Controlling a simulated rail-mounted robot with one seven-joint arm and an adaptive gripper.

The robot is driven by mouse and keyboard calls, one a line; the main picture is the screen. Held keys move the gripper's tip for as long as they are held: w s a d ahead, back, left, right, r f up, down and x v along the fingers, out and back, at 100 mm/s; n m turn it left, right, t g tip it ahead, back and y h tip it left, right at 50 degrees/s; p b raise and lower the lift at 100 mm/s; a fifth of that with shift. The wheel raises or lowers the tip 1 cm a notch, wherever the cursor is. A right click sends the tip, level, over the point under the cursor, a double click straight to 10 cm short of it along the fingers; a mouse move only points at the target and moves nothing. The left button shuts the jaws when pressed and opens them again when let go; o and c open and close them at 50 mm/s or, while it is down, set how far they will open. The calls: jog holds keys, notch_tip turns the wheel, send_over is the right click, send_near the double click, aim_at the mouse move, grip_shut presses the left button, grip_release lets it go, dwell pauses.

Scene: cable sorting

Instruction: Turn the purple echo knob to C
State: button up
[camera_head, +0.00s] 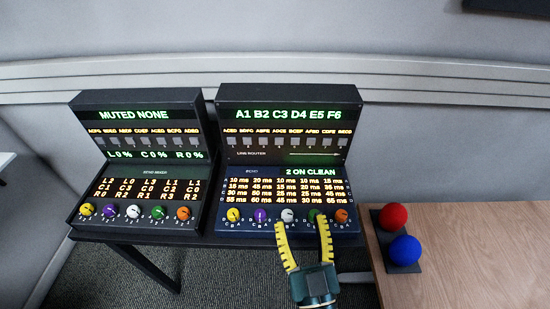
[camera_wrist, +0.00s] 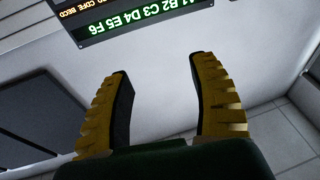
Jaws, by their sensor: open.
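The purple echo knob (camera_head: 260,215) is second from the left in the knob row of the right console, whose small panel label looks like "ECHO". A light pointer mark on it seems to point upward; the tiny letters around it are hard to read. My gripper (camera_head: 302,223) is open and empty, its yellow fingers pointing up the picture, to the right of the purple knob. The fingers overlap the row near the white knob (camera_head: 288,215) and partly cover the green knob (camera_head: 315,215). The wrist view shows the open fingers (camera_wrist: 161,66) with nothing between them; no knob shows there.
An orange knob (camera_head: 184,213) ends the row on the left console (camera_head: 135,180), which has its own purple knob (camera_head: 109,211). A red ball (camera_head: 394,216) and a blue ball (camera_head: 404,250) sit on dark bases on the wooden table (camera_head: 450,265). The upper display (camera_wrist: 135,28) is upside down in the wrist view.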

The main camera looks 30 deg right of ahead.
jog(key=w+a+r, duration=0.1)
jog(key=a+r, duration=0.1)
jog(key=r, duration=0.7)
jog(key=w+a+r+m+t, duration=0.1)
jog(key=a+r, duration=0.1)
jog(key=r, duration=0.7)
jog(key=shift+a+r+y, duration=0.15)
jog(key=shift+a+y, duration=0.1)
jog(key=shift+y, duration=0.15)
